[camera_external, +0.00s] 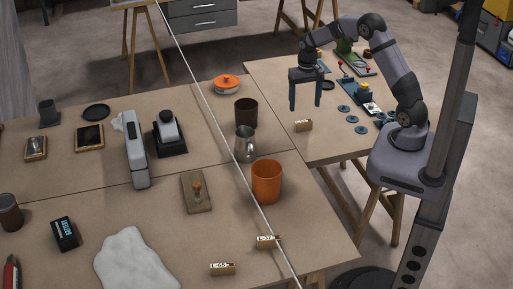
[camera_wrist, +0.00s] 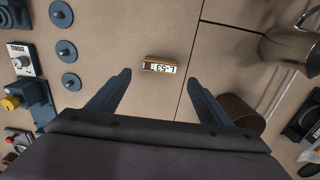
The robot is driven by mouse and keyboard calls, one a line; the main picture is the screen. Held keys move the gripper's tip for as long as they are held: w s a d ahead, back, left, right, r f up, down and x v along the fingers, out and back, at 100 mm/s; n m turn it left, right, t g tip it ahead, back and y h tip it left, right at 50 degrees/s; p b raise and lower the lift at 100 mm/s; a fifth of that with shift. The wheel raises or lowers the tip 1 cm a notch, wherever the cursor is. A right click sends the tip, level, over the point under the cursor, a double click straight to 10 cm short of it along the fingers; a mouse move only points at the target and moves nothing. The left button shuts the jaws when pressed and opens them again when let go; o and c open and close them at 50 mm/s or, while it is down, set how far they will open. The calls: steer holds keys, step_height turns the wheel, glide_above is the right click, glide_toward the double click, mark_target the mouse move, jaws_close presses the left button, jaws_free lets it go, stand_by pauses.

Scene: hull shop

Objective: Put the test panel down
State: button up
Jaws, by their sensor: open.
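A small tan block with a white label (camera_external: 303,126), probably the test panel, lies on the right-hand table near its left edge. In the wrist view the block (camera_wrist: 160,64) lies flat, its label upside down and seeming to read L-53. My gripper (camera_external: 305,107) is open and empty above the table, fingers pointing down. In the wrist view the block lies beyond and between the spread fingertips (camera_wrist: 158,74), apart from both.
A metal jug (camera_external: 245,143), a dark brown cup (camera_external: 246,112) and an orange pot (camera_external: 267,181) stand left. Similar labelled blocks (camera_external: 222,268) lie at the front. Table around the block is clear.

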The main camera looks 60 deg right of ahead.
steer(key=s+a+r+n, duration=0.1)
steer(key=s+a+n, duration=0.3)
steer(key=s+a, duration=0.4)
steer(key=s+a+n, duration=0.5)
steer(key=s+a, duration=0.3)
steer(key=s, duration=0.4)
steer(key=shift+s+r, duration=0.4)
steer(key=shift+a, duration=0.1)
steer(key=shift+r, duration=0.1)
